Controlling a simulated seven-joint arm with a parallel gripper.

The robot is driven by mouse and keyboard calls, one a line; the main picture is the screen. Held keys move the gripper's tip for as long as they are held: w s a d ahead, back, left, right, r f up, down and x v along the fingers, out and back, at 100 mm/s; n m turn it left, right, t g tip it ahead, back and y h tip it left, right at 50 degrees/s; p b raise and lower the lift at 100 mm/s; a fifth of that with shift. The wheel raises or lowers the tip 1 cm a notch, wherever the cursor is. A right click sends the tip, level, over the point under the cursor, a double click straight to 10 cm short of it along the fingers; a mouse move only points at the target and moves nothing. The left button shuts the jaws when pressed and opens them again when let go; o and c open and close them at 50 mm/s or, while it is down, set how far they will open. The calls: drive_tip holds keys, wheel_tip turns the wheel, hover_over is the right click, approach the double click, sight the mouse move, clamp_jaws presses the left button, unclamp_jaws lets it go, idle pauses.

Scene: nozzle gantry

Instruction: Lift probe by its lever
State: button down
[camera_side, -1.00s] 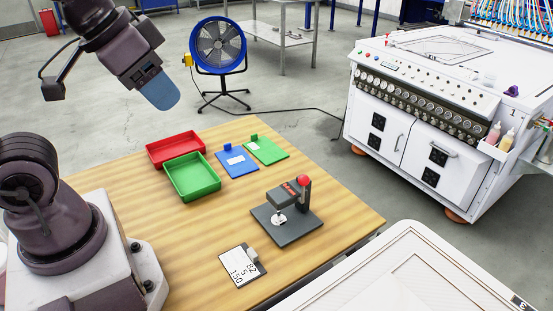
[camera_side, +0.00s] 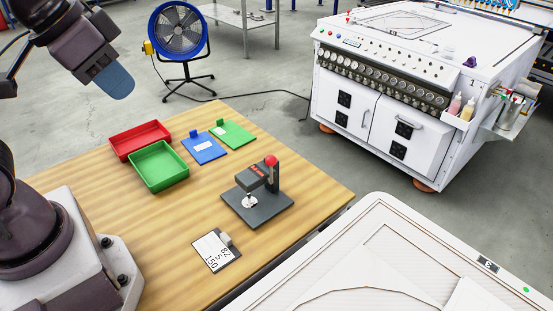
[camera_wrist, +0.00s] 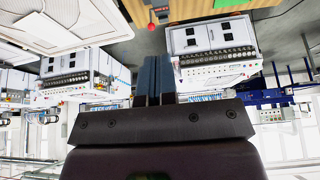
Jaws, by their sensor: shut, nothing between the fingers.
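The probe stand (camera_side: 258,200) is a dark grey base on the wooden table with an upright post at its right rear. A dark probe head (camera_side: 252,177) juts left from the post over a small pale round piece on the base. A red ball-ended lever (camera_side: 271,160) tops the post. In the wrist view the red ball (camera_wrist: 152,26) shows just beyond my fingertips, upside down. My gripper (camera_side: 118,88) hangs high at the upper left in the side view, well apart from the stand. Its blue fingers (camera_wrist: 153,60) are closed together and empty.
A red tray (camera_side: 140,134) and a green tray (camera_side: 158,185) sit left of the stand. Blue (camera_side: 203,146) and green (camera_side: 233,133) clipboards lie behind it. A labelled clipboard (camera_side: 212,262) lies in front. A white panelled surface (camera_side: 340,230) borders the table at lower right.

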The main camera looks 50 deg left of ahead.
drive_tip(key=w+d+f+n+g+y, duration=0.1)
drive_tip(key=w+d+f+n+g, duration=0.1)
drive_tip(key=w, duration=0.7)
drive_tip(key=w+d+f+n+g+y, duration=0.1)
drive_tip(key=w+d+f+n+g, duration=0.1)
drive_tip(key=w+d+f+n, duration=0.3)
drive_tip(key=w+d+f+n+g+y, duration=0.1)
drive_tip(key=w+d+f+n+g, duration=0.1)
drive_tip(key=w+d, duration=0.5)
drive_tip(key=w+f+n, duration=0.1)
drive_tip(key=w+n, duration=0.1)
drive_tip(key=w, duration=0.4)
drive_tip(key=shift+f+n, duration=0.15)
drive_tip(key=shift+n, duration=0.25)
drive_tip(key=s+a+f, duration=0.3)
drive_tip(key=a+f, duration=0.3)
drive_tip(key=f, duration=0.4)
drive_tip(key=shift+a+f, duration=0.15)
drive_tip(key=shift+s, duration=0.15)
